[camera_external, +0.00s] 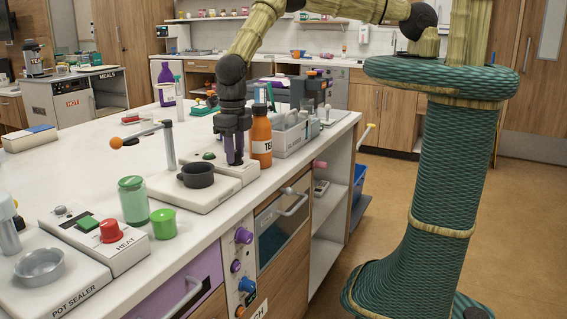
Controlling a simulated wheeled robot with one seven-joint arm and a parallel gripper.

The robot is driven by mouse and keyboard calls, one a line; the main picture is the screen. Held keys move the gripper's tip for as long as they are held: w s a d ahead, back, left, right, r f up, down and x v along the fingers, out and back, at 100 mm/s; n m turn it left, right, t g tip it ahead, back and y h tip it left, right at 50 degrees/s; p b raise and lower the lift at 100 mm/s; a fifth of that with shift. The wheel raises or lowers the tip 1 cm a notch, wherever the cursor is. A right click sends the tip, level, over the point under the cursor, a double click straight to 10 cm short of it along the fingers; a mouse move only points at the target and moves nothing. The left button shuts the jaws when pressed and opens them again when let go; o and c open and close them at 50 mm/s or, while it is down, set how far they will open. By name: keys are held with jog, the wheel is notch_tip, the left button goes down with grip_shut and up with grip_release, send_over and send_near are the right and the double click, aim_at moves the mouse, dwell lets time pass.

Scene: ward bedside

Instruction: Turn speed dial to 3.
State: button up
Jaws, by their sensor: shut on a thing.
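My gripper (234,157) points straight down over the control box (232,172) of a white bench unit near the counter's front edge. Its purple fingers are shut on the speed dial, which they hide almost entirely. The dial's pointer and scale marks cannot be read. A green button (208,155) sits on the same box, left of my gripper. A dark pot (197,175) stands on the unit's plate in front of the box.
An orange bottle (261,138) stands close right of my gripper. An orange-tipped lever on a grey post (169,146) rises to the left.

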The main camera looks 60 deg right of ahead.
jog(key=shift+w+a+r+m, duration=0.1)
jog(key=shift+r+m, duration=0.05)
jog(key=shift+m, duration=1.25)
jog(key=o, duration=0.8)
jog(key=shift+c, duration=0.2)
jog(key=shift+o, duration=1.1)
notch_tip(320, 180, up, 17)
jog(key=b, duration=0.5)
jog(key=shift+r, duration=0.15)
